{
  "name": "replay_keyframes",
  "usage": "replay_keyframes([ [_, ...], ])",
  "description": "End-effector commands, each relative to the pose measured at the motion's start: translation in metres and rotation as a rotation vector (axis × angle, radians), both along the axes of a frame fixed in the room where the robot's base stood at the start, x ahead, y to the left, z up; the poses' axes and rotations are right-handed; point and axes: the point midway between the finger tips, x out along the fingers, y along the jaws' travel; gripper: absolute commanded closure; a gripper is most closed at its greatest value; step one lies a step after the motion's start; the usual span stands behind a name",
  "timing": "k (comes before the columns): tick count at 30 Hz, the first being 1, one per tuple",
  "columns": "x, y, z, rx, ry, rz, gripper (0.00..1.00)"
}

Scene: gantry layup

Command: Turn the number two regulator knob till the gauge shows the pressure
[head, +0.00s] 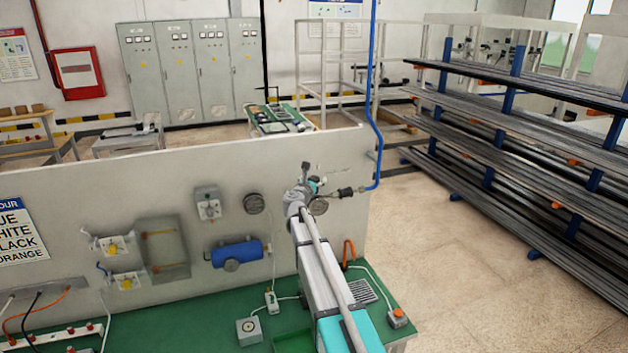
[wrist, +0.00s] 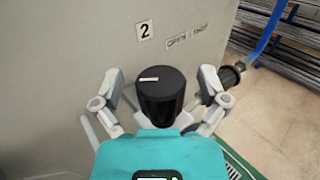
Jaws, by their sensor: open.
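In the wrist view a black round knob (wrist: 160,95) with a white pointer line on its top stands below a number 2 label (wrist: 145,30) on the grey panel. My gripper (wrist: 160,82) is open, with one finger on each side of the knob. Whether the fingers touch it I cannot tell. In the head view my gripper (head: 304,192) is at the panel's right part, and my arm hides the knob. A dark round fitting (head: 254,203) on the panel left of my gripper may be a gauge. I cannot read any pressure.
A blue air pipe (head: 372,110) runs down to a fitting right of my gripper. A blue tank (head: 236,253) and a grey box (head: 208,205) are on the panel (head: 120,195). The green bench (head: 190,322) holds small devices. A bar rack (head: 520,150) stands at right.

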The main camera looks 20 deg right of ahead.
Motion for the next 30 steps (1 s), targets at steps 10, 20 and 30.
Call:
replay_keyframes([
  [10, -0.0002, 0.0000, 0.0000, 0.000, 0.000, 0.000, 0.57],
  [20, 0.0003, 0.0000, 0.0001, 0.000, 0.000, -0.003, 0.90],
  [30, 0.0018, 0.0001, 0.0002, -0.001, 0.000, -0.080, 0.90],
])
